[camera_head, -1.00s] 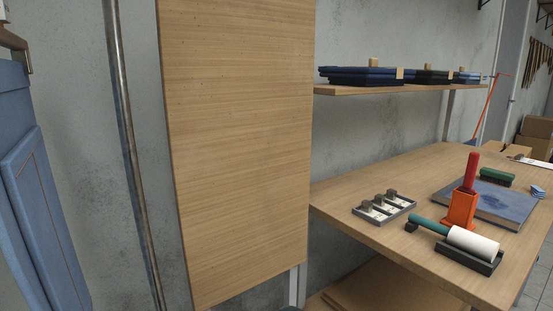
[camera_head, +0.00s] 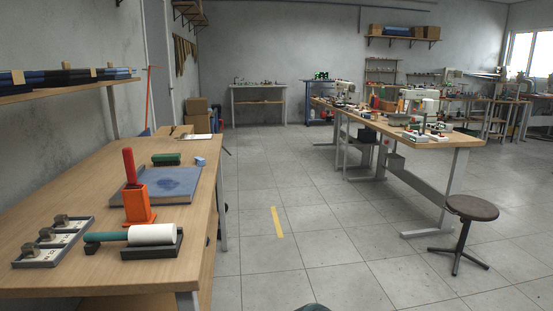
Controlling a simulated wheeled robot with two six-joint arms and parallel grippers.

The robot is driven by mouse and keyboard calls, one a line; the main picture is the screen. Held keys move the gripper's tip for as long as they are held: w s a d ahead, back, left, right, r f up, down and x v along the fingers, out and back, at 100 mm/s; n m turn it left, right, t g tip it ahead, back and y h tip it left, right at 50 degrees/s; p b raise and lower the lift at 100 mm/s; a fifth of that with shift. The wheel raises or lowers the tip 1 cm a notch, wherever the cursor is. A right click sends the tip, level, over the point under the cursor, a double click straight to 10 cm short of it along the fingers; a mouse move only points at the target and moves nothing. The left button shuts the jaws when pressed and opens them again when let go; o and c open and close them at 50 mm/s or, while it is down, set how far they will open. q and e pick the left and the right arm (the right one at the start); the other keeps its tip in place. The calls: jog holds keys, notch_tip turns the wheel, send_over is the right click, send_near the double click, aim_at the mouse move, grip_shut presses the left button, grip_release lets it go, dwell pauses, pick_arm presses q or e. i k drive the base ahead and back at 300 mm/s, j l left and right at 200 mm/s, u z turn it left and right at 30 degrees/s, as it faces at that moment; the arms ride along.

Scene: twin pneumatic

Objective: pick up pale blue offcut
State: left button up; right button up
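A small pale blue piece (camera_head: 200,162), which looks like the offcut, sits on the left wooden workbench (camera_head: 60,190) near its right edge. It is just beyond the blue flat pad (camera_head: 180,182) and right of a green-topped brush (camera_head: 166,159). It is too small to make out its exact shape. Neither of my grippers shows in the head view.
On the bench stand an orange holder (camera_head: 137,205) with a red handle, a white roller (camera_head: 152,234) on a dark stand, and a grey tray (camera_head: 50,258). The floor (camera_head: 300,190) right of the bench is clear up to a stool (camera_head: 472,208) and a second table (camera_head: 440,137).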

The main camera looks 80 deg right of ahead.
aim_at(199, 161)
jog(key=z, duration=2.1)
